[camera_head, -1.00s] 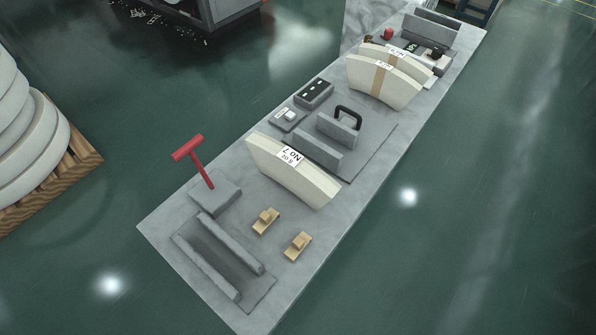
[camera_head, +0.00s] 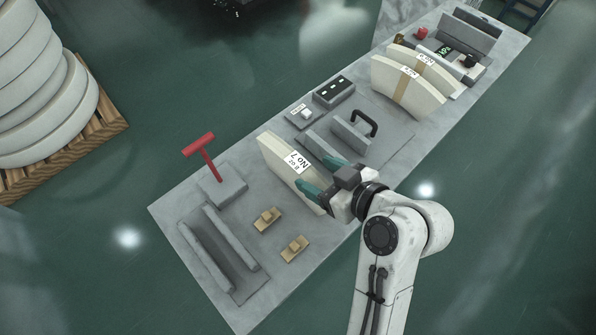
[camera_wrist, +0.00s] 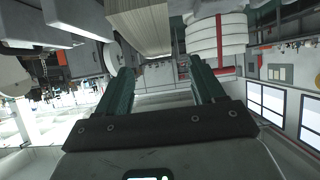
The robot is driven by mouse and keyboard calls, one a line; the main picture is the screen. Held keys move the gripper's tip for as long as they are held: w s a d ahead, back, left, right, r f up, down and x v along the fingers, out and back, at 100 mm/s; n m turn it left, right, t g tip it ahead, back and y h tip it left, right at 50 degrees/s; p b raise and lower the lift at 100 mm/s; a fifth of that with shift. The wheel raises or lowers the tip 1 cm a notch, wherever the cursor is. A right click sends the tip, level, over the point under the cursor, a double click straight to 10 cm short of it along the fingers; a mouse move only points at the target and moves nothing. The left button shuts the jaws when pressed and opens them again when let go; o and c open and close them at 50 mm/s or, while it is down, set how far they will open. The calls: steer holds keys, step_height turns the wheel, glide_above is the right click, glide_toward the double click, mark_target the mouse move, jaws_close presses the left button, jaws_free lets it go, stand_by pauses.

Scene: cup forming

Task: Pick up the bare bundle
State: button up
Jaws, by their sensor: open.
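The bare bundle (camera_head: 276,160) is a cream, curved stack with a white "No 7" label and no band. It stands on the grey bench, nearer its front end. My gripper (camera_head: 311,173) is open and empty at the bundle's right end, its teal fingers covering part of it. In the wrist view, a pale layered block (camera_wrist: 140,28), seemingly the bundle, shows at the top, beyond the fingertips (camera_wrist: 160,68) and not between them. The bundle's lower right part is hidden by my gripper in the head view.
A red T-handle (camera_head: 202,150) on a grey block stands left of the bundle. A grey trough (camera_head: 215,250) and two small tan pieces (camera_head: 267,218) lie in front. Behind are a block with a black handle (camera_head: 352,133) and banded bundles (camera_head: 385,78).

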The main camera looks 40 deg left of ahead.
mark_target(299, 164)
steer(key=shift+p+x, duration=0.65)
steer(key=shift+x, duration=3.25)
steer(key=shift+w, duration=0.1)
steer(key=shift+c, duration=0.3)
jaws_close()
steer(key=shift+r, duration=0.1)
